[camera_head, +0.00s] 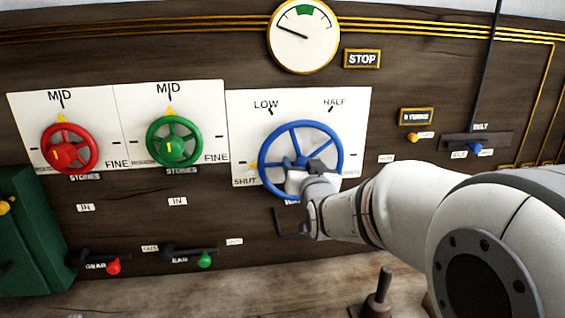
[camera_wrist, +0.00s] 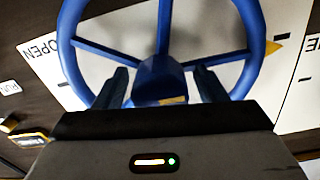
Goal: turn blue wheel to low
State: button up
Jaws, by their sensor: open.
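The blue wheel (camera_head: 300,125) is mounted on a white plate (camera_head: 355,110) in the middle of the wall. The plate reads SHUT (camera_head: 245,182), LOW (camera_head: 266,105) and HALF (camera_head: 334,103); OPEN (camera_wrist: 42,48) shows in the wrist view. The wheel's yellow pointer (camera_head: 253,167) is at its left, just above SHUT. My gripper (camera_head: 309,168) is at the wheel's hub and hides its lower right part. In the wrist view, the open fingers of my gripper (camera_wrist: 163,84) stand on either side of the blue hub (camera_wrist: 160,78). I cannot tell whether they touch it.
A red wheel (camera_head: 69,148) and a green wheel (camera_head: 174,141), both pointing at MID, are to the left. A gauge (camera_head: 303,35) and STOP sign (camera_head: 362,59) are above. Levers with red (camera_head: 113,267) and green (camera_head: 204,260) knobs are low left. A blue-knobbed belt lever (camera_head: 475,148) is right.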

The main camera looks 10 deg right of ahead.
jog(key=shift+w, duration=0.3)
jog(key=shift+c, duration=0.5)
jog(key=c, duration=0.9)
